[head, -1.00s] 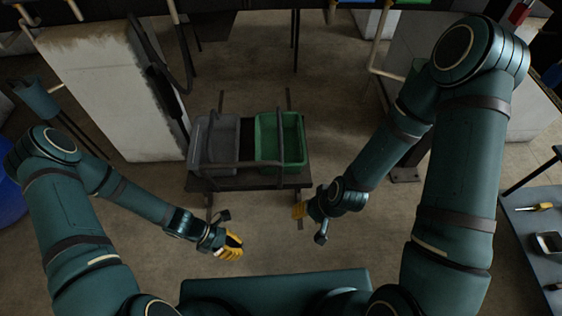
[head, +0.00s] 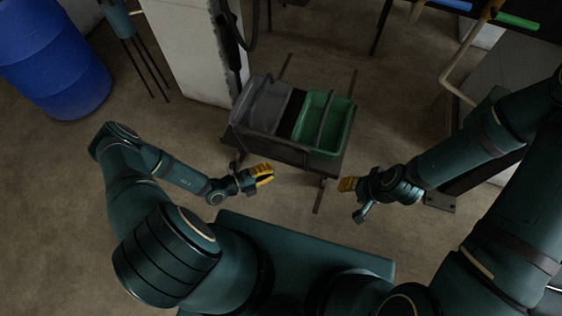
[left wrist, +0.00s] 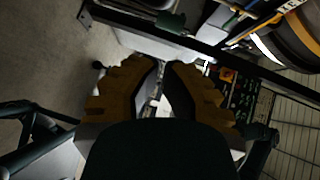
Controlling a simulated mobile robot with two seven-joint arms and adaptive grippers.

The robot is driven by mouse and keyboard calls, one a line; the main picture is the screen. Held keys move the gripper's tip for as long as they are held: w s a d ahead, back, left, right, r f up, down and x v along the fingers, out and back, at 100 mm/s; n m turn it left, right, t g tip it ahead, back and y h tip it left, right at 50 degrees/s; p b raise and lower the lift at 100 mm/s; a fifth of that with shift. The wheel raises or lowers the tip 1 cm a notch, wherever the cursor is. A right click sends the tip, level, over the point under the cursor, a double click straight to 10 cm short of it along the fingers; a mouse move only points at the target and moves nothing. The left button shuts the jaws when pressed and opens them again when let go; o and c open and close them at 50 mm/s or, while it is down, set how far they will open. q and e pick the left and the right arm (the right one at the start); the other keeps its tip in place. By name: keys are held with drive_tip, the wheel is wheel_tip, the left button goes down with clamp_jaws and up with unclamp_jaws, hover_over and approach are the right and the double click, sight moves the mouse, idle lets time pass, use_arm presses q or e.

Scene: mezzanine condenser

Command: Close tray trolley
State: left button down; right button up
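The tray trolley (head: 284,151) is a low dark cart with a grey tray (head: 262,104) on its left and a green tray (head: 337,128) on its right. A dark bar crosses over the trays. My left gripper (head: 266,173), with yellow fingers, is just in front of the trolley's near edge, apart from the trays. Its fingers are apart with nothing seen between them; this gap also shows in the left wrist view (left wrist: 164,68). My right gripper (head: 345,185) is near the trolley's front right corner, seemingly empty; its finger gap is not clear.
A blue barrel (head: 55,60) stands at the far left. A pale block-like pillar (head: 190,55) rises behind the trolley's left side. A dark floor plate (head: 440,200) lies at the right. The floor left of the trolley is mostly clear.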

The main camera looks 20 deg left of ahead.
use_arm(q)
drive_tip(key=x, duration=0.3)
drive_tip(key=w+a+x, duration=0.1)
drive_tip(key=x, duration=0.3)
drive_tip(key=b+x, duration=0.1)
drive_tip(key=x, duration=0.3)
drive_tip(key=shift+w+a+f, duration=0.15)
drive_tip(key=shift+a+f, duration=0.05)
drive_tip(key=shift+w, duration=0.55)
drive_tip(key=shift+w, duration=0.15)
